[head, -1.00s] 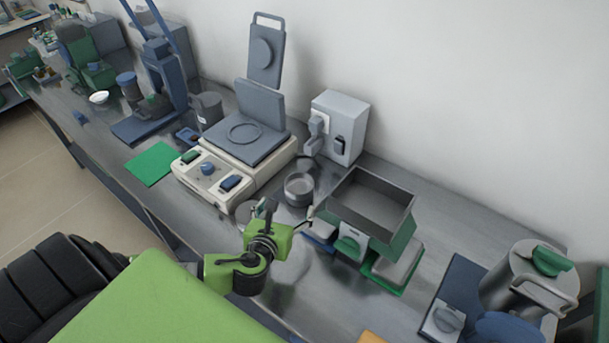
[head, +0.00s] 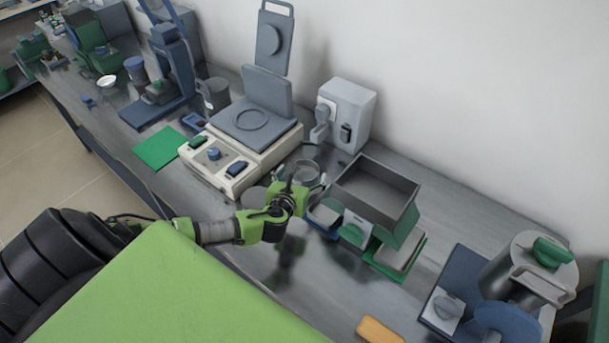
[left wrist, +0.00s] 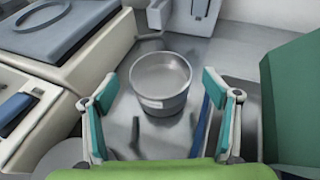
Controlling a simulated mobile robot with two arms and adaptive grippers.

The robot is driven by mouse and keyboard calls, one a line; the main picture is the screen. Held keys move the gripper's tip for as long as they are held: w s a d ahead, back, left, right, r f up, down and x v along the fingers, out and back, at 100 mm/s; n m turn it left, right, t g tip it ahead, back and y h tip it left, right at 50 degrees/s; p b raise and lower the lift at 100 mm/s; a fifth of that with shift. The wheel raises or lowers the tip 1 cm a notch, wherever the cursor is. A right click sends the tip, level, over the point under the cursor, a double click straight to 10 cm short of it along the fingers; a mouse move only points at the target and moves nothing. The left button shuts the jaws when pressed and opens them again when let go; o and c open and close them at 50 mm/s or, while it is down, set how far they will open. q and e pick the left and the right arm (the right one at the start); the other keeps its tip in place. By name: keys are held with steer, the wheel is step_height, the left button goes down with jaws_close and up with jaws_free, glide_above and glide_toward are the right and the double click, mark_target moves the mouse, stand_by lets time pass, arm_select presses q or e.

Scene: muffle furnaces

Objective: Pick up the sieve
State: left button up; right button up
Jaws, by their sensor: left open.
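The sieve (head: 307,168), a small round grey metal cup, stands upright on the metal bench between the cream hotplate device and the green-sided box. In the left wrist view the sieve (left wrist: 161,82) is ahead, centred between the two fingers, with a pale label on its near side. My left gripper (head: 301,186) is open and empty, just on the near side of the sieve, and hides part of it in the head view. Its teal-padded fingers (left wrist: 159,92) stand apart, with no contact visible. My right gripper is not in view.
The cream device (head: 228,158) with a raised grey lid stands left of the sieve. The open box (head: 401,230) is close on the right, and a grey wall unit (head: 351,108) stands behind. Another round grey item (head: 252,198) is partly hidden near the gripper.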

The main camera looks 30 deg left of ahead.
mark_target(308, 164)
arm_select(q)
steer(key=x, duration=0.3)
steer(key=shift+w+f, duration=0.1)
steer(key=shift+w, duration=0.05)
steer(key=c, duration=1.2)
steer(key=shift+c, duration=0.2)
